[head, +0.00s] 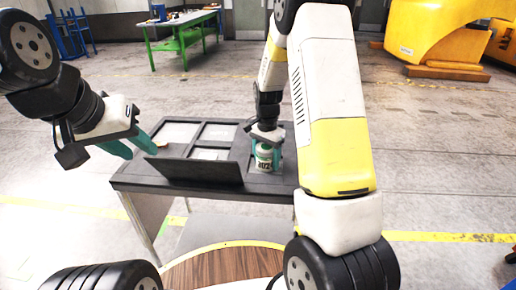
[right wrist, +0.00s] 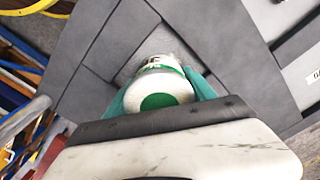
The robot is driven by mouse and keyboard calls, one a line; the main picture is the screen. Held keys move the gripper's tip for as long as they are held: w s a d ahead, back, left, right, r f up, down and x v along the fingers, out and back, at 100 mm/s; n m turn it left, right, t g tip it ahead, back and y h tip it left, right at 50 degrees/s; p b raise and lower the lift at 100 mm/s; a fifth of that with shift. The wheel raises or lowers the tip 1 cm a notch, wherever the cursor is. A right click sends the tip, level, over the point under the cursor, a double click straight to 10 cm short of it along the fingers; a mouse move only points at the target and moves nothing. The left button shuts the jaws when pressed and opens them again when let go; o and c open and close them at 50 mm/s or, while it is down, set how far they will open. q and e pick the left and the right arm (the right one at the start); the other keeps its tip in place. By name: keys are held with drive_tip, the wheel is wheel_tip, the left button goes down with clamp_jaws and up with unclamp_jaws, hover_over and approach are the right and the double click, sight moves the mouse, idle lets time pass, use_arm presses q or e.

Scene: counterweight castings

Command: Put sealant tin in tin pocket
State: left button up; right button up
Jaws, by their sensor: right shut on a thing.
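The sealant tin (head: 264,157) is white with a green band and printed label, and stands upright at the right part of the dark tray (head: 262,187). My right gripper (head: 265,160) points down and is shut on it. In the right wrist view the tin's (right wrist: 160,88) green-centred top shows between the teal fingers, with grey recess walls (right wrist: 130,35) beyond it. The tin's base is hidden, so I cannot tell whether it rests in the tin pocket or hangs over it. My left gripper (head: 143,153) is open and empty beside the tray's left edge.
An upright dark panel (head: 200,170) stands along the tray's front. Several light-floored compartments (head: 215,133) lie behind it. A green workbench (head: 180,30) and yellow machinery (head: 430,35) stand far back. A round wooden top (head: 225,268) is in front.

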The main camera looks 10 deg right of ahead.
drive_tip(key=o, duration=1.7)
drive_tip(key=shift+f, duration=0.1)
wheel_tip(320, 180, up, 12)
drive_tip(key=shift+f, duration=0.1)
drive_tip(key=s+a+r+n+t+y, duration=0.1)
drive_tip(key=s+r+n+t+y, duration=0.3)
drive_tip(key=s+r, duration=0.8)
drive_tip(key=s+a+r+n+t+h, duration=0.1)
drive_tip(key=s+n, duration=0.5)
drive_tip(key=s, duration=0.6)
drive_tip(key=shift+s+a+r+n+t+h, duration=0.2)
drive_tip(key=shift+r+n+t+h, duration=0.15)
drive_tip(key=shift+r+t, duration=0.2)
